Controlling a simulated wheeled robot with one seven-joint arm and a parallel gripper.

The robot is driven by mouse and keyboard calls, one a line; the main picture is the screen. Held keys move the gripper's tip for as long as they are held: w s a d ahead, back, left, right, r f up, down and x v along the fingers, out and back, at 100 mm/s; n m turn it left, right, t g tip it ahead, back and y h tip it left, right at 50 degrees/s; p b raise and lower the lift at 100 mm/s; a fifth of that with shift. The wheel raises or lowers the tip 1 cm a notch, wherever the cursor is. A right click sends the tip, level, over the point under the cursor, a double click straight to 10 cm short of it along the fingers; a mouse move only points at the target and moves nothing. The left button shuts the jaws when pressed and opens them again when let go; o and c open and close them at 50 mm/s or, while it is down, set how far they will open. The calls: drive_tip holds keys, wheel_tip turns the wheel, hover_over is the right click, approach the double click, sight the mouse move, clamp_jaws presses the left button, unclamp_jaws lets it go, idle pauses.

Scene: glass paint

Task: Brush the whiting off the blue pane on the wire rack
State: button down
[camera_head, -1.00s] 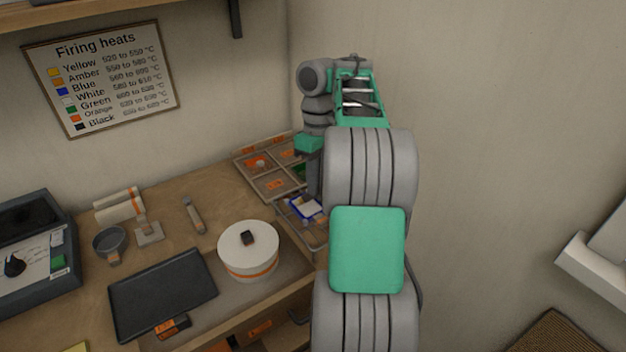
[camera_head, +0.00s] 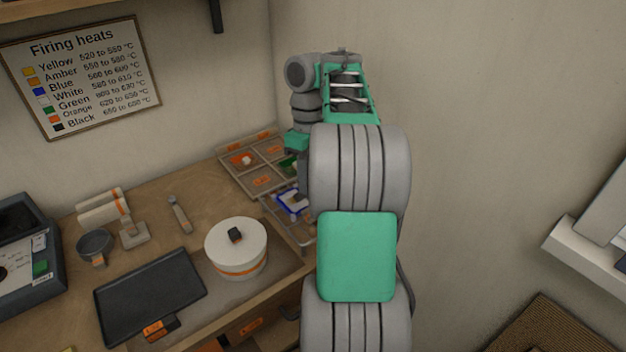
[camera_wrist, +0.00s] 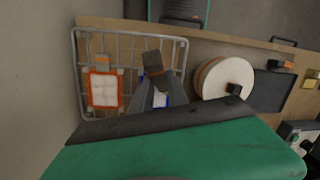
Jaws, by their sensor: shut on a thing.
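The blue pane (camera_head: 294,201) lies on the wire rack (camera_head: 299,232), with white over its middle and a blue border showing. In the wrist view only a bit of the blue pane (camera_wrist: 168,100) shows beside my gripper. My gripper (camera_wrist: 155,88) is over the rack (camera_wrist: 77,70) and shut on a dark grey-brown thing, seemingly the brush (camera_wrist: 153,64). Its lower end and any contact with the pane are hidden. In the head view my arm hides the gripper.
An orange-bordered pane (camera_wrist: 103,90) with white on it lies left on the rack in the wrist view. A divided tray (camera_head: 225,170) stands behind the rack. A round white lidded pot (camera_head: 238,262) and a dark flat tray (camera_head: 150,298) are left of it. Walls rise behind.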

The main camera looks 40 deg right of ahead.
drive_tip(key=shift+w, duration=0.6)
drive_tip(key=shift+s+f+b, duration=0.1)
drive_tip(key=shift+s+b, duration=0.3)
drive_tip(key=shift+s, duration=0.2)
drive_tip(key=shift+s+a+b, duration=0.1)
drive_tip(key=shift+s+b, duration=0.25)
drive_tip(key=shift+s, duration=0.7)
drive_tip(key=shift+r+p, duration=0.7)
drive_tip(key=shift+r, duration=0.05)
drive_tip(key=w+d+p, duration=0.3)
drive_tip(key=w, duration=0.3)
drive_tip(key=shift+p, duration=0.4)
